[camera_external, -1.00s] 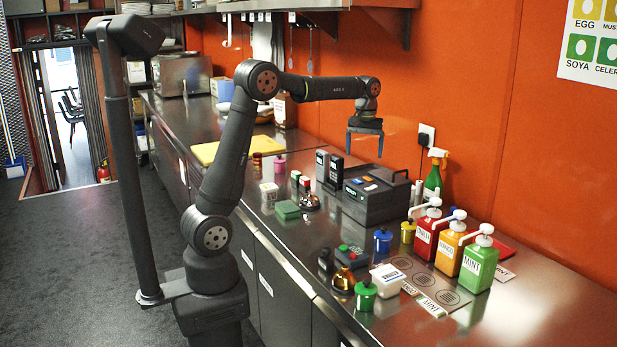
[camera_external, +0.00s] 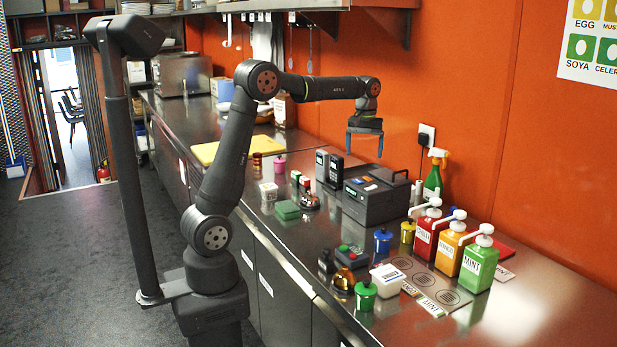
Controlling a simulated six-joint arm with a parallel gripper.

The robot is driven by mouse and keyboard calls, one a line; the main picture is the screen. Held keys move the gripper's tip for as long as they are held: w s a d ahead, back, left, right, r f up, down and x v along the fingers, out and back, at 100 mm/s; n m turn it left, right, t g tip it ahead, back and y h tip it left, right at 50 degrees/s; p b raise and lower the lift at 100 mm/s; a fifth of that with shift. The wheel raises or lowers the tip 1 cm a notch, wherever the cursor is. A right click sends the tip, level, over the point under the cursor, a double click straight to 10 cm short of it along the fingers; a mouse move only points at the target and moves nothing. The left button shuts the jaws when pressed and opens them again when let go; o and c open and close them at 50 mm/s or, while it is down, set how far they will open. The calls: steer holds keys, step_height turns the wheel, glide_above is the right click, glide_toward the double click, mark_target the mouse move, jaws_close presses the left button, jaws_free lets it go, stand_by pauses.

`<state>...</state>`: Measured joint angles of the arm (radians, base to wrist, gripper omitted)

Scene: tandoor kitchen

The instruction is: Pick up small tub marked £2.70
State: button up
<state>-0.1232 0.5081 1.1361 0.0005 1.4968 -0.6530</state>
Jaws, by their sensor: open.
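A white tub (camera_external: 387,280) with a dark-printed label on its lid stands near the front edge of the counter, right of centre. A smaller pale tub (camera_external: 268,191) stands further left near the front edge. I cannot read a price on either, so I cannot tell which is marked £2.70. My gripper (camera_external: 365,155) is open and empty, fingers pointing down. It hangs high above the back of the counter, above the black machine and well clear of both tubs.
A black machine (camera_external: 374,197) stands at the back. Red, yellow and green pump bottles (camera_external: 478,264) stand at the right. Small coloured pots, including a green one (camera_external: 365,295), and a brass bell (camera_external: 344,280) crowd the white tub. The counter's far right is clear.

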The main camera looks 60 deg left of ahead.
steer(key=shift+c, duration=1.4)
steer(key=n, duration=0.9)
glide_toward(269, 186)
step_height(269, 186, down, 12)
steer(key=shift+f, duration=0.1)
steer(key=shift+c, duration=0.2)
steer(key=c, duration=0.9)
steer(key=shift+c, duration=0.2)
